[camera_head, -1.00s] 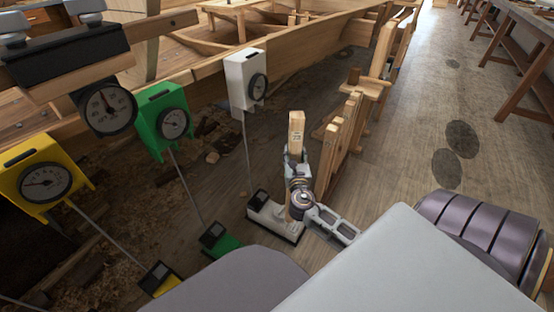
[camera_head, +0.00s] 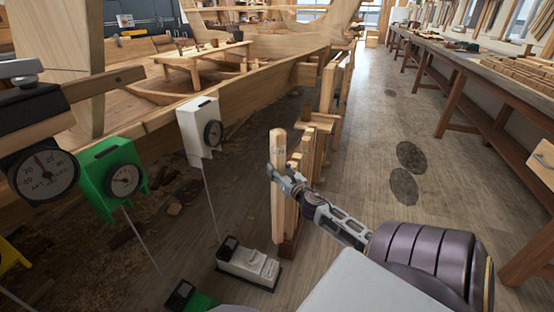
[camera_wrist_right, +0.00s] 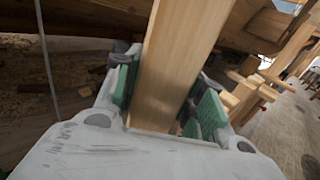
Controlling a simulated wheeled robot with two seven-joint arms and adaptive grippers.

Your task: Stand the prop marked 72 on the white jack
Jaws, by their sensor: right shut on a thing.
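My right gripper (camera_head: 279,174) is shut on a tall wooden prop (camera_head: 278,212), which it holds upright. A small mark shows near the prop's top, too small to read. The prop also fills the middle of the right wrist view (camera_wrist_right: 178,60), between the green finger pads (camera_wrist_right: 165,98). The white jack (camera_head: 247,266) sits on the floor at lower centre, with a dark block on its left end. The prop's lower end appears just behind and above the jack's right end; I cannot tell its height above the floor. My left gripper is out of view.
Other props (camera_head: 302,170) stand in a row close right of the held one. A white gauge (camera_head: 200,132) on a thin rod rises from the jack. A green gauge (camera_head: 112,178) and a dark gauge (camera_head: 40,178) are left. The hull (camera_head: 150,115) is behind.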

